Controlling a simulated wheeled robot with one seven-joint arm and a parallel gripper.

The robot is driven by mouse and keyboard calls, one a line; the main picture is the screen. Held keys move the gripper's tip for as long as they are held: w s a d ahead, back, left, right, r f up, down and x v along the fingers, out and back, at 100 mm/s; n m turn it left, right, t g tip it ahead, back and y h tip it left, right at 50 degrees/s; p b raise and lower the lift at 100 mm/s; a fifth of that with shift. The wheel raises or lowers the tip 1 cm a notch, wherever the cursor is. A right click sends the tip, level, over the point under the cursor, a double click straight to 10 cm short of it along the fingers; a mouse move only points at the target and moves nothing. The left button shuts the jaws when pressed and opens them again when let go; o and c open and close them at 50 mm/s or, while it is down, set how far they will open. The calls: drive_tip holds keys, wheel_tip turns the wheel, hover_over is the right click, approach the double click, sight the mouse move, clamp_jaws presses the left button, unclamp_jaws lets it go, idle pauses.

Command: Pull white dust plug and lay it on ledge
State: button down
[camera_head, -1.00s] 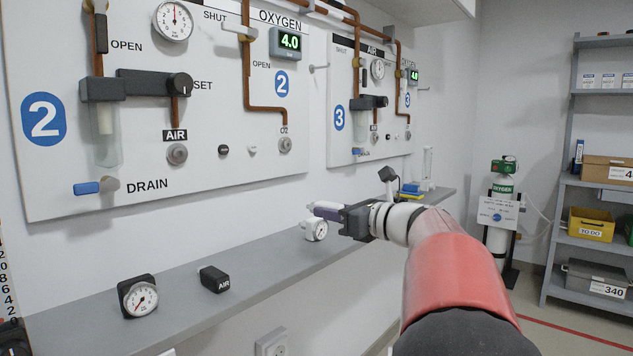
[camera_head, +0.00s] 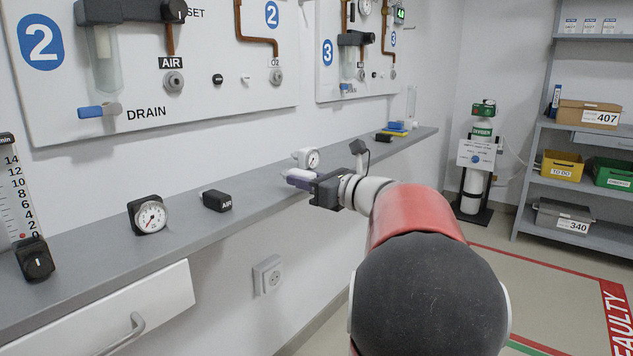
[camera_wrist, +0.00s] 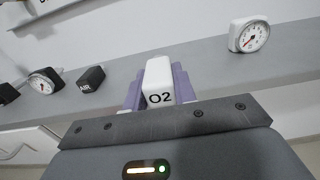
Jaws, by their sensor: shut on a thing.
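The white dust plug (camera_wrist: 158,84), a block marked O2, is held between the purple fingers of my gripper (camera_wrist: 160,92). In the head view, my gripper (camera_head: 302,182) is shut on it at the ledge (camera_head: 255,205), in front of the white gauge. Part of the plug (camera_head: 294,173) shows there as a pale tip. Whether its underside touches the ledge I cannot tell. The O2 port (camera_head: 276,76) on panel 2 shows bare metal with no plug on it.
A white gauge (camera_head: 308,158) stands close behind my gripper. A black AIR block (camera_head: 217,201) and a black-cased gauge (camera_head: 149,215) sit further left on the ledge. Blue and yellow items (camera_head: 398,127) lie towards its far end. An open stretch of ledge lies between the AIR block and my gripper.

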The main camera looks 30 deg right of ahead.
sight(277, 188)
drive_tip(key=x, duration=0.5)
drive_tip(key=f+x, duration=0.1)
drive_tip(key=x, duration=0.2)
drive_tip(key=shift+w+a+f, duration=0.1)
drive_tip(key=shift+w, duration=0.05)
drive_tip(key=shift+f+b, duration=0.35)
drive_tip(key=shift+f, duration=0.15)
drive_tip(key=shift+f, duration=0.1)
drive_tip(key=c, duration=1.1)
unclamp_jaws()
drive_tip(key=shift+f, duration=0.15)
drive_tip(key=shift+o, duration=0.2)
drive_tip(key=v, duration=0.5)
drive_tip(key=r+v, duration=0.1)
drive_tip(key=v, duration=0.2)
drive_tip(key=shift+r, duration=0.1)
